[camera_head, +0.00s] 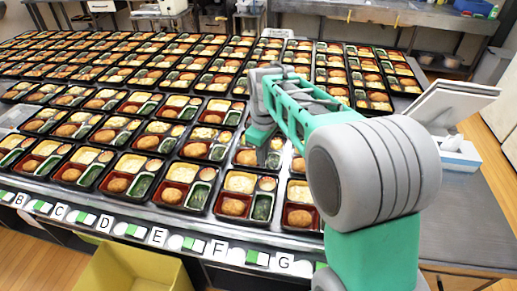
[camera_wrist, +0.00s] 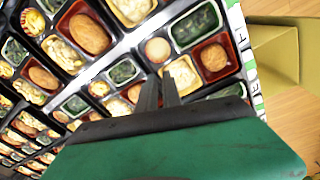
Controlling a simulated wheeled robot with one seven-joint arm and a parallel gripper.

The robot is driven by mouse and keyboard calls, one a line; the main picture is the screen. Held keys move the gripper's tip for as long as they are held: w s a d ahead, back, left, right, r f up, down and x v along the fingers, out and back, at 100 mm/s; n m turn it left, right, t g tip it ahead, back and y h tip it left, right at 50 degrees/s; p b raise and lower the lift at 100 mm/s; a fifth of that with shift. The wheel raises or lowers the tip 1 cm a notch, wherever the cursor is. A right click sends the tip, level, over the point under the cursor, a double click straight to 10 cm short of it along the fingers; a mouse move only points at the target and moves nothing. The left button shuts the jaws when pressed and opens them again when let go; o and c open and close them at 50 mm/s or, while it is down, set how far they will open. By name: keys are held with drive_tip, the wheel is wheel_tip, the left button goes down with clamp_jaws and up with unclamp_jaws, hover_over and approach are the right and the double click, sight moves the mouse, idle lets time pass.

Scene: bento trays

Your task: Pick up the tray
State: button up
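Many black bento trays stand in close rows on the metal table. Each has compartments with a round brown item in a red section, pale food, greens and a small cup. A tray in the front row (camera_head: 241,217) stands below my gripper (camera_head: 262,133), which is over the rows; its fingertips are hidden in the head view. In the wrist view, my gripper (camera_wrist: 159,80) shows two dark fingers close together, pointing down at a tray (camera_wrist: 147,45). Whether they meet, or grip a tray rim between them, I cannot tell. No tray is visibly lifted.
A strip of lettered labels (camera_head: 106,222) runs along the table's front edge. A yellow bin (camera_head: 135,270) stands below it. A tilted white panel (camera_head: 452,104) stands at the right. The bare metal surface (camera_head: 470,235) at the right is free.

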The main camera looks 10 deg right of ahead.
sight(255, 167)
drive_tip(key=w+a+f+n+g+p, duration=0.1)
drive_tip(key=w+f+n, duration=0.25)
drive_tip(key=w, duration=0.35)
drive_tip(key=shift+n, duration=0.35)
wheel_tip(255, 167, down, 7)
drive_tip(key=shift+f+p, duration=0.2)
drive_tip(key=shift+p, duration=1)
drive_tip(key=shift+s, duration=0.1)
clamp_jaws()
drive_tip(key=shift+r, duration=0.2)
